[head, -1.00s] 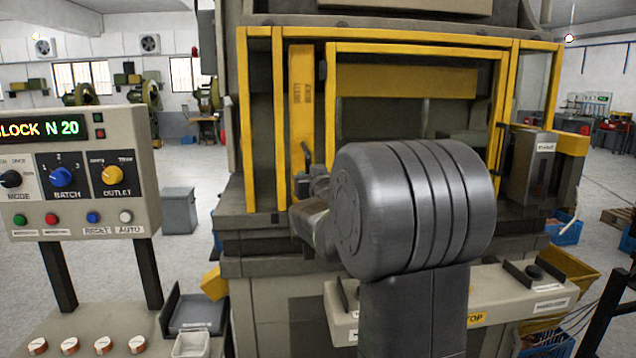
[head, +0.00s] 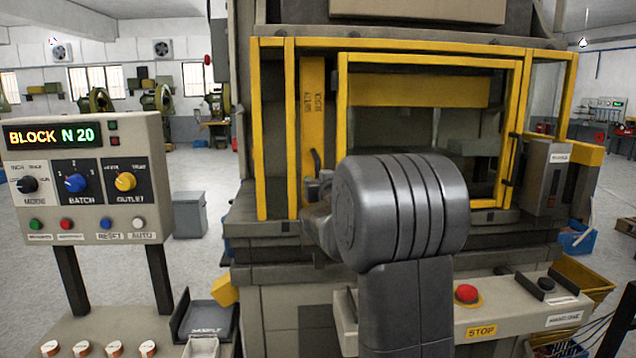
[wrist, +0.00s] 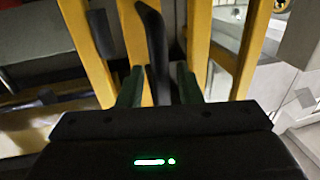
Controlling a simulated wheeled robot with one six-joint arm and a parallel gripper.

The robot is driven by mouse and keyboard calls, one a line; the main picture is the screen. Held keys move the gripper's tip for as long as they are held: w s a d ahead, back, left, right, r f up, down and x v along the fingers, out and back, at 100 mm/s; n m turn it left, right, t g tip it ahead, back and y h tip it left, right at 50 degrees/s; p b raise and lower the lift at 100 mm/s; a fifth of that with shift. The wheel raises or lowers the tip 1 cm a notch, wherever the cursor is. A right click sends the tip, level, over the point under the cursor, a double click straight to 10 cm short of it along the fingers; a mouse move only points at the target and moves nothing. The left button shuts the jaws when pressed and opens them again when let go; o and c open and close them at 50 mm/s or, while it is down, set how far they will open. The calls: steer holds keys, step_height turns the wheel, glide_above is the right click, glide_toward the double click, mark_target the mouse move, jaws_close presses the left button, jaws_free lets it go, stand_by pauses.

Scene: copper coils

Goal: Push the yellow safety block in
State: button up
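The yellow safety block (head: 313,105) is an upright bar with dark lettering, standing behind the press's yellow frame, left of the window door. A black handle (head: 317,160) is at its lower part. In the wrist view, the black handle (wrist: 156,50) rises between my two dark green fingers, with a yellow bar behind it. My gripper (wrist: 159,88) is open, with gaps showing between the fingers and the handle. In the head view my gripper (head: 318,188) is at the handle's lower end, largely hidden by my grey arm.
A control panel (head: 90,175) at left displays "BLOCK N 20". Yellow frame posts (head: 291,130) stand close to the handle. The press front has a red stop button (head: 466,293). A grey bin (head: 189,214) stands on the floor between panel and press.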

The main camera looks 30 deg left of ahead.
steer(key=shift+s, duration=0.15)
steer(key=b+v, duration=0.2)
steer(key=v, duration=1.1)
steer(key=shift+s+d, duration=0.25)
steer(key=shift+d, duration=0.1)
steer(key=p+x, duration=0.2)
steer(key=x, duration=1.2)
steer(key=shift+s+d, duration=0.15)
